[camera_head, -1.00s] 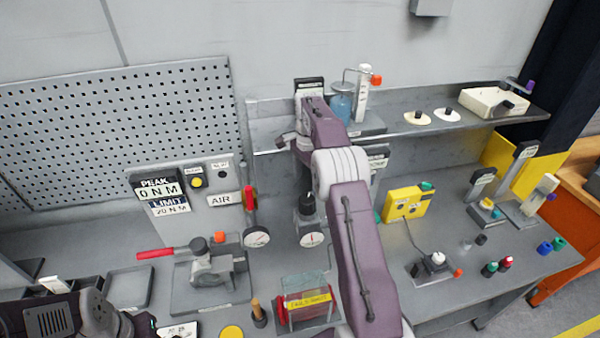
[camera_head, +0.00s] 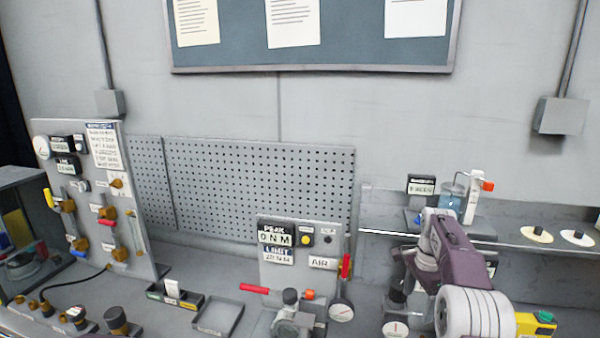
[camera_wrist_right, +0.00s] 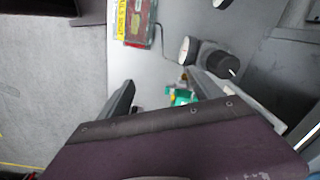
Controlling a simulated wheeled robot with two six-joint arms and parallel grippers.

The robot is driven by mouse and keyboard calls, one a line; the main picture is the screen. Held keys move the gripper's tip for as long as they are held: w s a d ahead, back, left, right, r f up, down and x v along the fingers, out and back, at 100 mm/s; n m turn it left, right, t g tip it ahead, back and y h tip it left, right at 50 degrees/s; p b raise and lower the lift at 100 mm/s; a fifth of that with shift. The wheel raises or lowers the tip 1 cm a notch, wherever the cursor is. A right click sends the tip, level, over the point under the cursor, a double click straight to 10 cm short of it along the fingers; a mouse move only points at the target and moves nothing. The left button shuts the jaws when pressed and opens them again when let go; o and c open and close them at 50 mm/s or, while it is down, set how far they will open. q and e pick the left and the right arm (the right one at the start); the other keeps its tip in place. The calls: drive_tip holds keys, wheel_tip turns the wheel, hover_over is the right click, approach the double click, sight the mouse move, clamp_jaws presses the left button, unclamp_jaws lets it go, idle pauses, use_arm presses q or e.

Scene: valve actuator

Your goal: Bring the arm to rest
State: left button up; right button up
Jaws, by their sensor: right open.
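My right arm (camera_head: 452,252) comes up from the lower right in the head view. It bends at the top, and its gripper (camera_head: 412,263) points down and left, in front of the shelf edge and above a dial gauge (camera_head: 395,328). In the right wrist view the gripper (camera_wrist_right: 168,88) has its two dark fingers spread apart, with nothing visible between them but bench surface and a small green part below. My left arm and gripper are out of view.
A black-knobbed gauge (camera_wrist_right: 205,58) is close to the right finger in the wrist view. The torque panel (camera_head: 285,265) and red-handled valve (camera_head: 290,318) stand left of my arm. A shelf (camera_head: 520,245) runs behind it. A valve panel (camera_head: 95,200) stands far left.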

drive_tip(key=s+a+f+n+b, duration=0.35)
drive_tip(key=s+a+b, duration=0.25)
drive_tip(key=a+b, duration=0.25)
use_arm(q)
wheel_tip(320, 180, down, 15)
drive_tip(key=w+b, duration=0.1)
drive_tip(key=b, duration=0.4)
use_arm(e)
drive_tip(key=s+a+f+n, duration=0.2)
drive_tip(key=s+f+n, duration=0.4)
drive_tip(key=s+f, duration=0.3)
drive_tip(key=s+a+f+n, duration=0.3)
drive_tip(key=s+f+n, duration=0.3)
drive_tip(key=s+f, duration=0.4)
drive_tip(key=shift+f+t, duration=0.3)
drive_tip(key=shift+f, duration=0.05)
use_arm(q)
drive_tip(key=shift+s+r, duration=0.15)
use_arm(e)
drive_tip(key=shift+a, duration=0.1)
